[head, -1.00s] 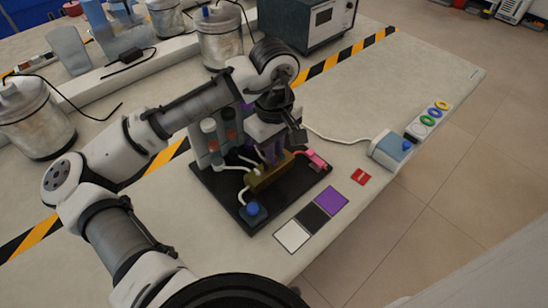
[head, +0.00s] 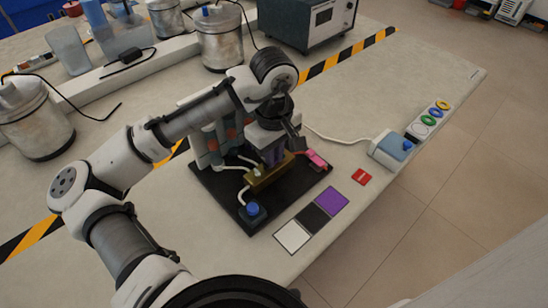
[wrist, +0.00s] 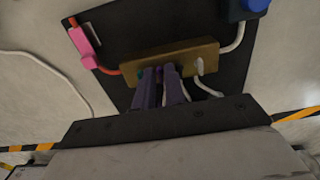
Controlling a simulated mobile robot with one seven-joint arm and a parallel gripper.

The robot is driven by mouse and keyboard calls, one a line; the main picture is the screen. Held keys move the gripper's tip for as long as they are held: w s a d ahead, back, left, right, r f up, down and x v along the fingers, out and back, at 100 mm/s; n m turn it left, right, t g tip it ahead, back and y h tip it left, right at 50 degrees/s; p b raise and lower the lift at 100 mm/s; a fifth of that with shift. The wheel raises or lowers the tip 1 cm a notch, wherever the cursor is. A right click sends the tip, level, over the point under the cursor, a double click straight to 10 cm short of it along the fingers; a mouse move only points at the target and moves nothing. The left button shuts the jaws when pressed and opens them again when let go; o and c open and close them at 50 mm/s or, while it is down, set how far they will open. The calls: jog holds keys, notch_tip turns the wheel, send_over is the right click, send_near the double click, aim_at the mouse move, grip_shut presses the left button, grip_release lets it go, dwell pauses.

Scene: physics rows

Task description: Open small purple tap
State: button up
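A brass block (head: 268,181) with small taps and hoses sits on a black base plate (head: 232,205). My gripper (head: 273,164) is at the top of the block, pointing down. In the wrist view my gripper (wrist: 160,74) has its two dark purplish fingers at the block (wrist: 125,62), a narrow gap apart. A small purple part (wrist: 160,71), which looks like the purple tap, shows between the fingertips. The fingers hide most of it, so I cannot tell whether they touch it. A whitish tap (wrist: 199,66) stands right of the fingers, and a bit of green shows at the left finger.
A pink piece (head: 316,159) is at the plate's right edge, and a blue knob (head: 253,208) at its front corner. Purple, black and white squares (head: 315,217) and a red tag (head: 361,177) lie in front. A blue-topped box (head: 392,148) stands to the right.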

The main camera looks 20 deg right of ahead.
jog(key=shift+r+p, duration=0.3)
jog(key=shift+p, duration=0.3)
jog(key=shift+c, duration=0.4)
grip_shut()
jog(key=shift+r+n+p, duration=0.3)
jog(key=shift+n+p, duration=0.4)
jog(key=shift+p, duration=0.25)
jog(key=shift+r+n+p, duration=0.1)
jog(key=shift+n+p, duration=0.65)
jog(key=shift+n, duration=0.05)
jog(key=shift+n+p, duration=1.1)
jog(key=shift+n, duration=0.1)
jog(key=shift+f+n+p, duration=0.3)
jog(key=shift+f+n, duration=0.1)
jog(key=shift+n, duration=0.4)
